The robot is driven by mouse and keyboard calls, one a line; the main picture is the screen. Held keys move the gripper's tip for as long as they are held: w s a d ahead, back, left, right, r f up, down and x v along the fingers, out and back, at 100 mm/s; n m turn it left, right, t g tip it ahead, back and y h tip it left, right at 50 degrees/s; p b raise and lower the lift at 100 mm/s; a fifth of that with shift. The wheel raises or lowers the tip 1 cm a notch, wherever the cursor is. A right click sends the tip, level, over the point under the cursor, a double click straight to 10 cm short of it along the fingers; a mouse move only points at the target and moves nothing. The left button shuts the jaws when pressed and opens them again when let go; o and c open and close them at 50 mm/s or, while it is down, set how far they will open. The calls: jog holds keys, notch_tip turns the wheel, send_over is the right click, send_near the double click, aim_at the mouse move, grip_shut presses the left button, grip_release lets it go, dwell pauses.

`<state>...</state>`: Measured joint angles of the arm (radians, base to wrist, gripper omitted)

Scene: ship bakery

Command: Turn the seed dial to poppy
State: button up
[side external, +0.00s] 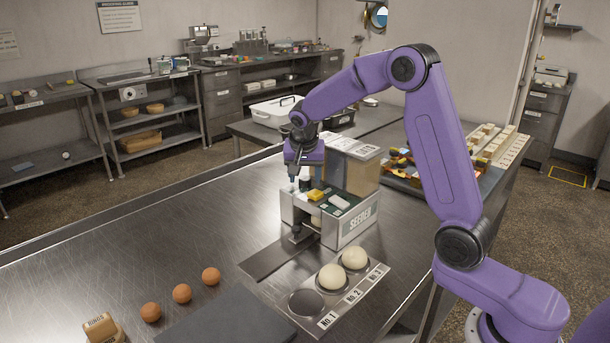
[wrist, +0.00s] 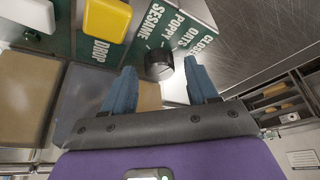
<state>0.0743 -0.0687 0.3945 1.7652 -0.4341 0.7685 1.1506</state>
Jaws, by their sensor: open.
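The seeder (side external: 355,222) stands on the metal table with a clear bin behind it. Its seed dial is a black round knob (wrist: 158,62) on a green label plate (wrist: 196,32) reading SESAME, POPPY, OATS and CLOSED. A small pale mark shows near the knob's upper left edge; I cannot tell for sure which word it meets. My gripper (wrist: 159,71) is open, with one blue finger on each side of the knob in the wrist view; contact cannot be told. In the side view my gripper (side external: 297,174) points down at the seeder's far left end and hides the dial.
A yellow button (side external: 316,195) and a white bar (side external: 339,203) sit on the seeder's top. In front, a tray (side external: 318,312) holds two pale dough balls at No.2 and No.3; No.1 is empty. Several brown balls (side external: 182,293) lie at left, where the table is mostly clear.

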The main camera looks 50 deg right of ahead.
jog(key=shift+f, duration=0.15)
jog(key=shift+c, duration=0.3)
jog(key=c, duration=1)
jog(key=shift+o, duration=0.3)
jog(key=shift+d+n+t+y, duration=0.1)
jog(key=shift+n+t+y, duration=0.35)
jog(key=shift+n, duration=1.15)
jog(key=o, duration=1)
jog(key=v, duration=1.7)
jog(key=shift+r, duration=0.3)
